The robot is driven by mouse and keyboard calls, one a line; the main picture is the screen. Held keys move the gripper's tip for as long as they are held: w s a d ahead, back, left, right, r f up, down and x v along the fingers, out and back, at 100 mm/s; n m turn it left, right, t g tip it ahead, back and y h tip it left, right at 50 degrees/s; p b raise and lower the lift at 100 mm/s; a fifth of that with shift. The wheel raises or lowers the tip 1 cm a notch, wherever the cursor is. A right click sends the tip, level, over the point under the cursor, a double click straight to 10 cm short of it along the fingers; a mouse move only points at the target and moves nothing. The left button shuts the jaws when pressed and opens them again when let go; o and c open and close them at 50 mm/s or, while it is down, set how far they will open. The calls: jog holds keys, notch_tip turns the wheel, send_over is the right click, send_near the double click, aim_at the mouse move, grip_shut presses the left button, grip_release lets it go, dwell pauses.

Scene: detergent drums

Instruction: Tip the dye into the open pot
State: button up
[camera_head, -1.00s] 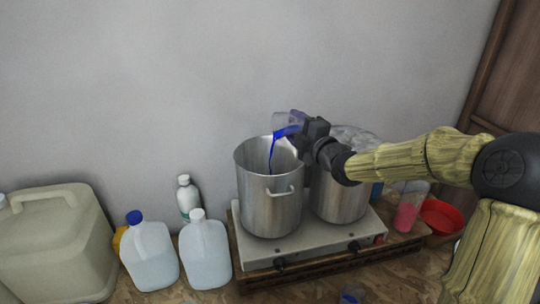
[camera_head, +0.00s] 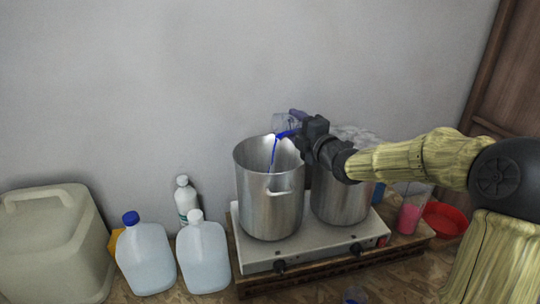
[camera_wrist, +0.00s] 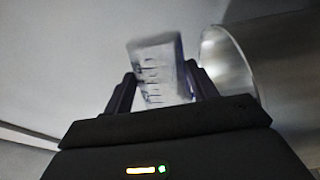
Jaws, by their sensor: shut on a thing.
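My gripper (camera_head: 298,124) is shut on a clear cup (camera_head: 283,121), held tilted above the open pot (camera_head: 270,200). Blue dye (camera_head: 275,152) runs from the cup's lip in a thin stream down into the pot. The pot is a tall steel one with a side handle. Its inside bottom is hidden. In the wrist view the cup (camera_wrist: 158,70), with markings on its side, sits between the two fingers, and the pot's rim (camera_wrist: 232,62) is to the right.
A second steel pot (camera_head: 340,200) stands close on the right, behind my arm, on the same two-burner stove (camera_head: 310,246). White jugs (camera_head: 146,258) and a bottle (camera_head: 187,202) stand left. A cup of pink liquid (camera_head: 409,217) and a red bowl (camera_head: 445,219) are right.

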jog(key=shift+a+n+b, duration=0.1)
jog(key=shift+n+b, duration=0.2)
jog(key=shift+b, duration=0.15)
jog(key=n+b, duration=0.2)
jog(key=b, duration=0.1)
jog(key=a+n+b, duration=0.1)
jog(key=shift+s+r+b, duration=0.3)
jog(key=shift+b, duration=0.05)
jog(key=shift+d+r+p, duration=0.1)
jog(key=shift+r+p, duration=0.2)
jog(key=shift+p, duration=0.1)
jog(key=shift+d+r+m+p, duration=0.1)
jog(key=shift+m+p, duration=0.3)
jog(key=shift+p, duration=0.3)
jog(key=p, duration=0.1)
jog(key=m+p, duration=0.1)
jog(key=shift+w+d+f+m+p, duration=0.2)
jog(key=shift+w+d+m+p, duration=0.05)
jog(key=shift+d+m+p, duration=0.1)
jog(key=shift+f+m+p, duration=0.2)
jog(key=shift+m+p, duration=0.05)
jog(key=shift+p, duration=0.05)
jog(key=shift+f, duration=0.25)
jog(key=shift+m, duration=0.3)
